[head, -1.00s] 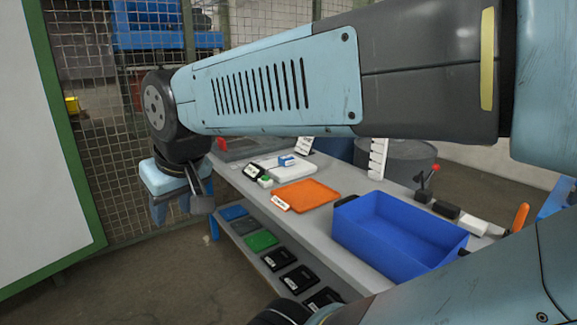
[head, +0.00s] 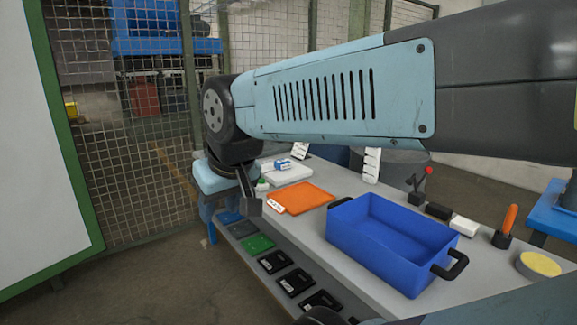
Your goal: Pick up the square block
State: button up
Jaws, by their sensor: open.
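My gripper (head: 249,203) hangs at the end of my arm, left of the orange tray (head: 312,192) and over the table's near left edge. It is open, and I see nothing between its dark fingers. A small blue-and-white block (head: 283,164) sits on a white plate (head: 291,176) at the far end of the table. A small green-and-white piece (head: 262,186) stands just behind my gripper and is partly hidden. I cannot tell for sure which of these is the square block.
A deep blue bin (head: 390,240) with black handles stands right of the orange tray. A lever with a red knob (head: 419,185), a black block (head: 438,211), a white block (head: 465,226) and an orange-handled tool (head: 509,225) line the back. Flat panels (head: 275,261) lie on the lower shelf.

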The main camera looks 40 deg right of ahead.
aim_at(282, 164)
jog(key=z, duration=0.25)
jog(key=i, duration=1)
jog(key=z, duration=0.05)
